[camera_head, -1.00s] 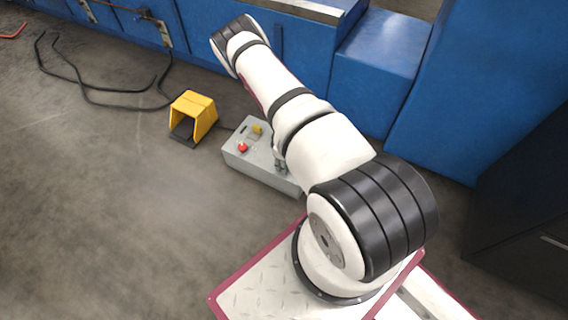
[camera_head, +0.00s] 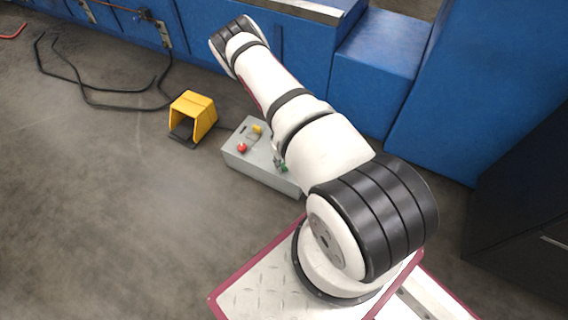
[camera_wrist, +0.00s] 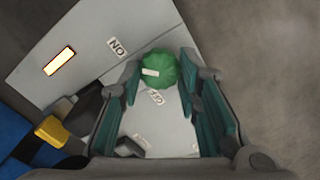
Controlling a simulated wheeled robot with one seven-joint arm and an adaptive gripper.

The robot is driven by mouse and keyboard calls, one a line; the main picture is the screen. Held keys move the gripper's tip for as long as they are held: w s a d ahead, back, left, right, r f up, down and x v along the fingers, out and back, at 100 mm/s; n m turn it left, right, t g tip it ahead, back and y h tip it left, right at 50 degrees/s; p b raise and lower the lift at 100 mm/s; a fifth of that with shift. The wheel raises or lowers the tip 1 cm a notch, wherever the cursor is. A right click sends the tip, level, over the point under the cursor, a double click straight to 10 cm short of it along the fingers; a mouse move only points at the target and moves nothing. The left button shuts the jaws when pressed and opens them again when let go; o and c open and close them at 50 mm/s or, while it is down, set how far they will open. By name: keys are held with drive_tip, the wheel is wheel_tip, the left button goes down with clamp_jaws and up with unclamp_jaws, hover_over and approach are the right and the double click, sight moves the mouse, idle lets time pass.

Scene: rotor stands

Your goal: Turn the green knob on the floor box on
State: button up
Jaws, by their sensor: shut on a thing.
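The grey floor box (camera_head: 240,166) lies on the floor partly behind my arm in the head view; it also fills the upper left of the wrist view (camera_wrist: 90,28). In the wrist view the green knob (camera_wrist: 160,68) sits between my two fingertips, its white mark toward the left. The "ON" label (camera_wrist: 117,47) is up and left of the knob, the "OFF" label (camera_wrist: 156,97) just below it. My gripper (camera_wrist: 160,62) is shut on the knob. In the head view a bit of the green knob (camera_head: 284,168) shows beside my gripper (camera_head: 277,161).
The box also carries a red button (camera_head: 242,147), a yellow control (camera_head: 257,129) and a lit window (camera_wrist: 59,62). A yellow pedal housing (camera_head: 194,114) stands left of the box. Black cables (camera_head: 110,104) lie farther left. Blue machinery (camera_head: 375,65) stands behind. The left foreground floor is clear.

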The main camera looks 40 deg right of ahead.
idle(0.3)
drive_tip(key=o, duration=1.1)
drive_tip(key=shift+o, duration=0.2)
drive_tip(key=shift+r, duration=0.1)
wheel_tip(320, 180, up, 12)
